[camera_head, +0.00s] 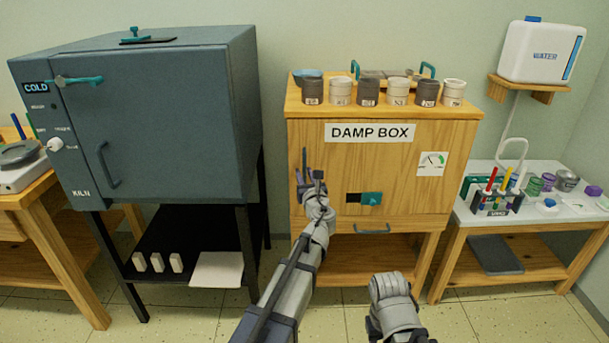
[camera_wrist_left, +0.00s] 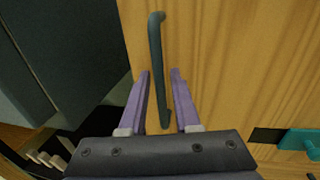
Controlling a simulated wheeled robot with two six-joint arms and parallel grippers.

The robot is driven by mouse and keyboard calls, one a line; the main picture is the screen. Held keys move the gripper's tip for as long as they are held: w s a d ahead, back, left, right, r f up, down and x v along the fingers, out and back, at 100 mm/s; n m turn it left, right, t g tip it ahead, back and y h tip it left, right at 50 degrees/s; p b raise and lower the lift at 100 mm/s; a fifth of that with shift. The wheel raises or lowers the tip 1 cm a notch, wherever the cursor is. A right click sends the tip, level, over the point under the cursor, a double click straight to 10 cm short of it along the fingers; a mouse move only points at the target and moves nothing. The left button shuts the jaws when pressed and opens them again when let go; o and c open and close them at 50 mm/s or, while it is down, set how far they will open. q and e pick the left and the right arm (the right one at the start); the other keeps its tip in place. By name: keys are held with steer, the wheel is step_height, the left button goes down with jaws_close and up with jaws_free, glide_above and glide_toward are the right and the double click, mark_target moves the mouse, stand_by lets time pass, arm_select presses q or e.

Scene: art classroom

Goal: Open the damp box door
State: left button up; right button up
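The wooden damp box (camera_head: 440,185) stands on a wooden stand, and its front door (camera_head: 345,165) looks closed. A dark vertical handle (camera_head: 304,160) is at the door's left edge. My left gripper (camera_head: 311,178) is at this handle. In the left wrist view the handle (camera_wrist_left: 156,60) runs between the two purple fingers of my left gripper (camera_wrist_left: 160,82). The fingers are open, one on each side of its lower part, with gaps visible. A teal latch (camera_head: 371,198) with a dark plate sits low on the door. My right gripper (camera_head: 392,300) is low in front; its fingers are not clear.
Several cups (camera_head: 368,92) stand on top of the box. The blue-grey kiln (camera_head: 160,120) is close on the left, with a narrow gap. A side table (camera_head: 540,215) with tools is on the right. Below the door is a drawer handle (camera_head: 372,229).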

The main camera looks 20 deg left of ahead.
arm_select(q)
jaws_close()
stand_by(1.1)
